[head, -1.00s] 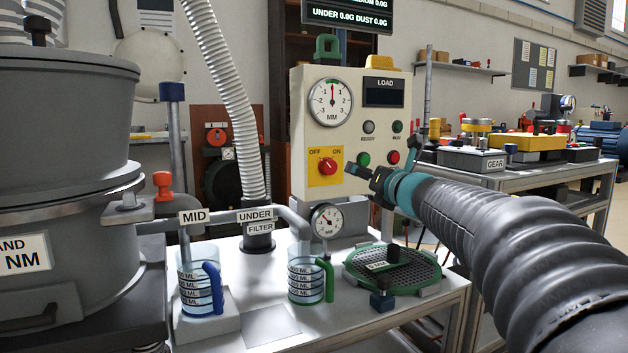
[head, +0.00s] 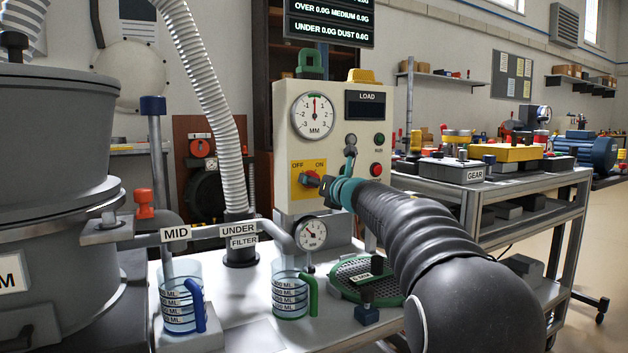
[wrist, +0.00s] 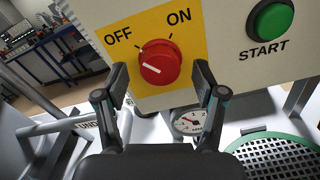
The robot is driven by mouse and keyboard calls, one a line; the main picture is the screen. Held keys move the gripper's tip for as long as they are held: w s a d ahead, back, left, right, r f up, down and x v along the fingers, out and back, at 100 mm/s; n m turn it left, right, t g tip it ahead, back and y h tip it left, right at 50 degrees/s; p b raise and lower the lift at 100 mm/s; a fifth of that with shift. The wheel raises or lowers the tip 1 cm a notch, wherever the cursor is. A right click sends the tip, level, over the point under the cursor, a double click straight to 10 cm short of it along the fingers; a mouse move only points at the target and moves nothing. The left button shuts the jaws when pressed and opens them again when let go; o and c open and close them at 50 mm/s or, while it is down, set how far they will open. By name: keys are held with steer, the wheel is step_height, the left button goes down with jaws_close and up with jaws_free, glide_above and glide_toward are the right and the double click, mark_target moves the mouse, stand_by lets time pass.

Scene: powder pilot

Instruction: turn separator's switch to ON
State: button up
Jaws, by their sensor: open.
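The separator's switch is a red round knob (wrist: 159,66) on a yellow plate (wrist: 190,50) with OFF at the left and ON at the right. A short white mark shows on the knob's face in the wrist view, slanting toward the OFF side. My gripper (wrist: 163,80) is open, its two fingers spread at either side of the knob's lower part, with gaps visible. In the head view my gripper (head: 320,184) is right at the cream control panel (head: 286,140) and partly hides the knob (head: 309,177).
The green START button (wrist: 270,18) is close to the right finger. Below the panel stand a small gauge (head: 311,234), a green-handled beaker (head: 289,290) and a round green sieve (head: 345,283). A cart (head: 470,200) stands at the right.

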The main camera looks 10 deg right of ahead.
steer(key=shift+w+a, duration=0.15)
steer(key=shift+w, duration=0.4)
steer(key=c, duration=1.1)
steer(key=shift+m+p, duration=5.1)
steer(key=shift+m, duration=2.9)
steer(key=shift+f, duration=0.1)
